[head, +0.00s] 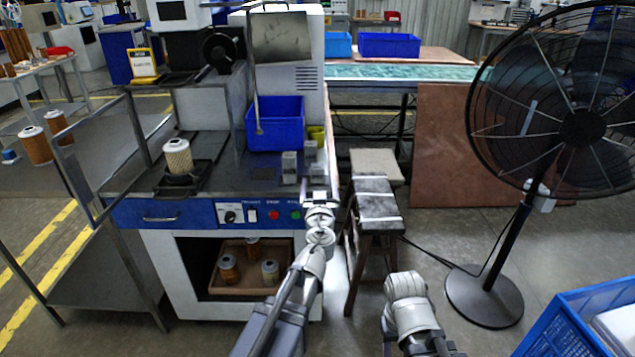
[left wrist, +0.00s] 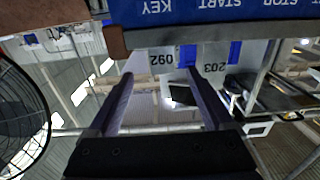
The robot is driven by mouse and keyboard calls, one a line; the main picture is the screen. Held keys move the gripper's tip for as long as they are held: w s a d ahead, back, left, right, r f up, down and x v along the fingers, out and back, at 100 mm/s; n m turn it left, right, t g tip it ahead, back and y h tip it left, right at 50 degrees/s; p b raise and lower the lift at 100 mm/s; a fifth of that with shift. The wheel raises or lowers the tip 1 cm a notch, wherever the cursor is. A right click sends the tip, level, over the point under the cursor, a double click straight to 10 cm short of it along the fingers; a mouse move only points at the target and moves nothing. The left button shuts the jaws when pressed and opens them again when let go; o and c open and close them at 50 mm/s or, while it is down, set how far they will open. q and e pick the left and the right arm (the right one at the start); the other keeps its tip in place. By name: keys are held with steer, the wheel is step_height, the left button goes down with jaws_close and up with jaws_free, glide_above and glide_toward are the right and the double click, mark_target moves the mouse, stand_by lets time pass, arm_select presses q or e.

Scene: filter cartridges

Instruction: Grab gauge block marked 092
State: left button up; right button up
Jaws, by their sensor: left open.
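The gauge block marked 092 (left wrist: 160,58) is a pale block in the left wrist view, its number upside down. It shows between and beyond the fingertips of my left gripper (left wrist: 160,78), which is open and empty. A similar block marked 203 (left wrist: 214,62) stands beside it, to the right in that view. In the head view, my left gripper (head: 318,197) is at the front edge of the machine's worktop, close to small grey blocks (head: 289,166). Their numbers are too small to read there. My right arm shows at the lower right, but its gripper cannot be made out.
A blue bin (head: 274,124) stands behind the blocks. A filter cartridge (head: 178,157) stands on the worktop at left. The blue control panel (head: 160,214) runs along the front. A stool (head: 376,205) is to the right, and a large fan (head: 583,127) stands farther right.

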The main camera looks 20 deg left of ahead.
mark_target(318, 172)
arm_select(q)
steer(key=shift+w, duration=0.1)
steer(key=shift+r+p+x, duration=0.2)
steer(key=shift+p+x, duration=0.1)
steer(key=shift+x, duration=3.55)
steer(key=shift+a, duration=0.15)
jaws_close()
